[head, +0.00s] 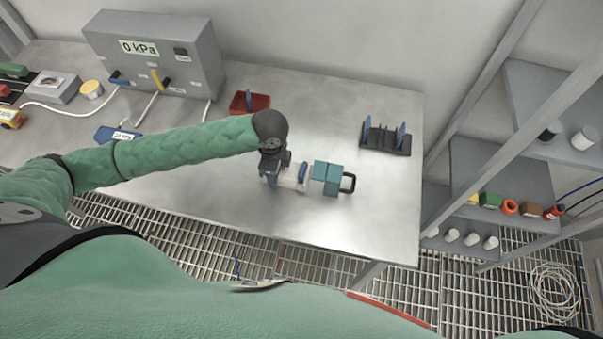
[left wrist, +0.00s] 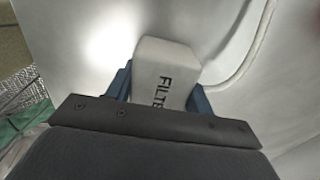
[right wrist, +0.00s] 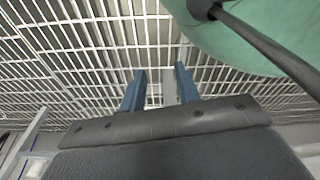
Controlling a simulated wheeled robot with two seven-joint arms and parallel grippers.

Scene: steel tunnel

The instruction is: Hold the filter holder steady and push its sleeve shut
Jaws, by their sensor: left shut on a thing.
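The filter holder's white body (head: 291,182) lies on the steel table in the head view. The teal sleeve (head: 325,173) sits at its right end, with a black loop handle on the far side. I cannot tell how far the sleeve covers the body. My left gripper (head: 286,176) is shut on the white body from above. In the left wrist view the body (left wrist: 167,62), lettered "FILTE…", sits between the blue fingers; the sleeve is not seen there. My right gripper (right wrist: 160,88) is open and empty above the floor grating, out of the head view.
A black rack (head: 386,140) stands behind and right of the holder. A red bin (head: 249,103) and a grey gauge box (head: 155,54) reading 0 kPa stand behind. Shelves (head: 500,165) rise beyond the table's right edge. The tabletop right of the handle is clear.

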